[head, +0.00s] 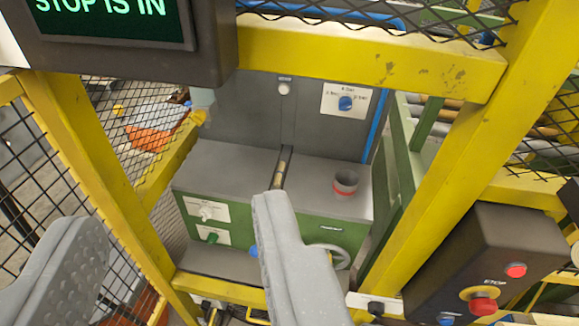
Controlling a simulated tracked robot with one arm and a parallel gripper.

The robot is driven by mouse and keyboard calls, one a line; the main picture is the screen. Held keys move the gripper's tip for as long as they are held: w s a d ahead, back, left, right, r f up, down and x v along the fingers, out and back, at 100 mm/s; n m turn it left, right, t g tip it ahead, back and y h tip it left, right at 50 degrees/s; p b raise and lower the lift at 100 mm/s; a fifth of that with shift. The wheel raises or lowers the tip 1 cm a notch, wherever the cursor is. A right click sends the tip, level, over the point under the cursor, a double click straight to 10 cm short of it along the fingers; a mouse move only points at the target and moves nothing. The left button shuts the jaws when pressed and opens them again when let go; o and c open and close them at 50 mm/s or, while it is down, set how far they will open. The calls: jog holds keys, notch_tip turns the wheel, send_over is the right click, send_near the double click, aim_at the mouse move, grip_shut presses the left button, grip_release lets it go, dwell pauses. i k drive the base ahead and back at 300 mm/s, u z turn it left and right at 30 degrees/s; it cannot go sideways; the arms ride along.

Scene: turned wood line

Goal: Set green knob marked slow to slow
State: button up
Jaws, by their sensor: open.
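The green knob (212,237) sits on a small white label plate low on the left of the green machine front. It is small in view, and I cannot read its marking or tell its setting. A white knob (206,213) on its own label plate is just above it. My gripper (177,212) is open, with one grey finger at the lower left and the other at lower centre. In the picture the green knob lies between the fingers, which are much nearer to me and look clear of it. The right finger partly hides a blue knob (252,251).
Yellow guard posts and rails (440,150) with black mesh frame an opening before the machine (230,168). A dark screen (110,18) reads "STOP IS IN". A control box (500,250) with red buttons hangs right.

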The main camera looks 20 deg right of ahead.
aim_at(212, 237)
jog(key=z, duration=1.6)
jog(key=k, duration=0.8)
jog(key=u, duration=1.45)
jog(key=i, duration=1)
